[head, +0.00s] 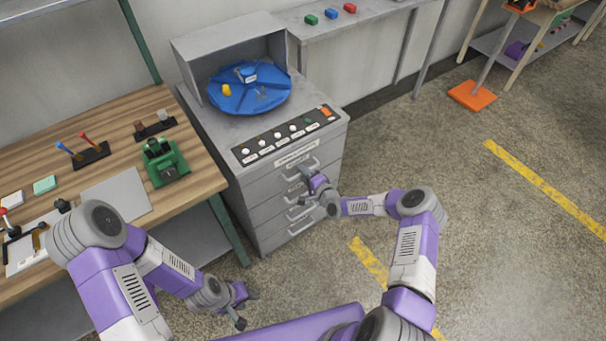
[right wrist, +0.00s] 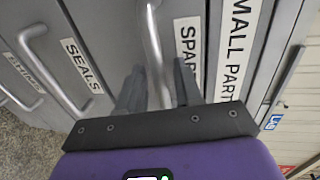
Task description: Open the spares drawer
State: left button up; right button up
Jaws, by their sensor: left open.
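The grey drawer cabinet (head: 262,205) stands in the middle of the head view, its drawers looking shut. In the right wrist view the drawers appear turned on their side. The spares drawer's label (right wrist: 188,45), partly hidden by a finger, begins "SPAR". Its bar handle (right wrist: 153,35) runs down between the fingers of my right gripper (right wrist: 158,88). The fingers stand apart on either side of the handle; I cannot tell whether they touch it. In the head view my right gripper (head: 307,178) is at the upper drawers. My left gripper (head: 243,305) is open and empty, low in front of the bench.
The seals drawer label (right wrist: 82,66) and shims drawer label (right wrist: 25,73) lie beside the spares drawer. A blue turntable (head: 250,98) and a knob panel (head: 285,137) are on the cabinet top. A wooden bench (head: 205,165) stands left.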

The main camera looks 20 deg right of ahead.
jog(key=shift+w+a, duration=0.15)
jog(key=shift+w, duration=0.15)
grip_shut()
jog(key=shift+s, duration=0.15)
